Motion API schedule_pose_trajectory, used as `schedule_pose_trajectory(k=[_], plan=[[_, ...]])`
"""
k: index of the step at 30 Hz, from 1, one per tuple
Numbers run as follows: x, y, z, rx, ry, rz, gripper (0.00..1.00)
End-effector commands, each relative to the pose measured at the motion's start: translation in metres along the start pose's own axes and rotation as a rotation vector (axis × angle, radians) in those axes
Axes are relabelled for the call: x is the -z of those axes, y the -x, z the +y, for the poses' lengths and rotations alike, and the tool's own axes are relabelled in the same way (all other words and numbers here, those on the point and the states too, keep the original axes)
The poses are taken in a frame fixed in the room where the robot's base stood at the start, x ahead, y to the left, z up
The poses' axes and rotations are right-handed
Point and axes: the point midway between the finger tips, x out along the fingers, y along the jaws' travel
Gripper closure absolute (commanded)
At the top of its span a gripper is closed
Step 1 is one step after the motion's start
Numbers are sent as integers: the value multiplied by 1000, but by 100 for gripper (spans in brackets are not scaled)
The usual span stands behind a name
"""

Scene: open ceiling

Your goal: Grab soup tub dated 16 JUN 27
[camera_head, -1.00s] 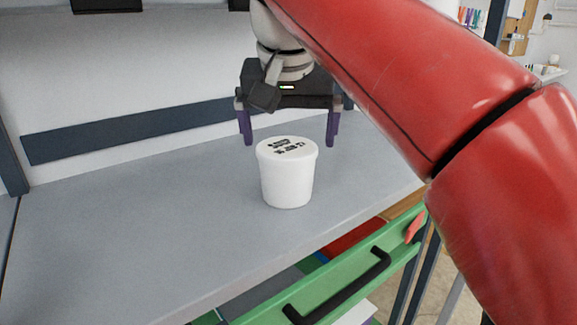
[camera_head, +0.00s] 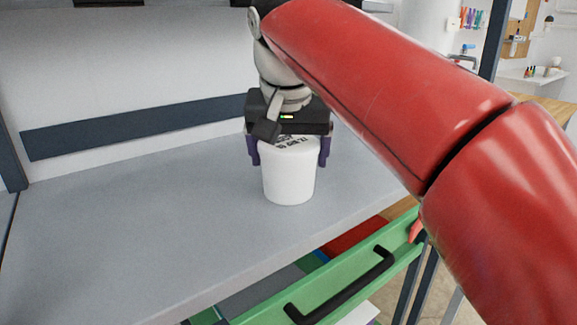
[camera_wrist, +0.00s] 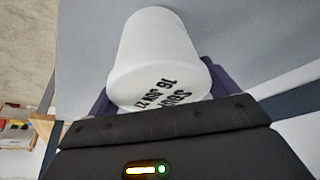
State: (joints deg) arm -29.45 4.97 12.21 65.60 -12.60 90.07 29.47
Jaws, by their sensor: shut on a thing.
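The white soup tub (camera_head: 290,181) stands upright on the grey shelf, with black print on its lid. In the wrist view the tub (camera_wrist: 160,50) shows the words "SOUP" and "16 JUN 27", upside down. My gripper (camera_head: 290,160) is above the tub with its purple fingers on either side of the upper part, shut on it. In the wrist view the fingers of my gripper (camera_wrist: 160,88) flank the tub. The tub's base appears to be on the shelf surface.
The grey shelf (camera_head: 130,230) is bare to the left of the tub. Below its front edge is an open green drawer (camera_head: 345,275) with a black handle (camera_head: 340,288). A dark strip (camera_head: 130,130) runs along the back wall.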

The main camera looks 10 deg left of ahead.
Motion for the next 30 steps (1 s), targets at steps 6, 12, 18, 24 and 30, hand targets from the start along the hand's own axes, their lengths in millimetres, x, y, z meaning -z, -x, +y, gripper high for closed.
schedule_pose_trajectory(k=[6,12,18,24,30], plan=[[0,1,0,1,-1,2,51],[2,6,0,1,-1,2,51],[13,31,0,3,-1,4,51],[27,60,-2,3,1,5,51],[35,80,-2,2,1,3,51]])
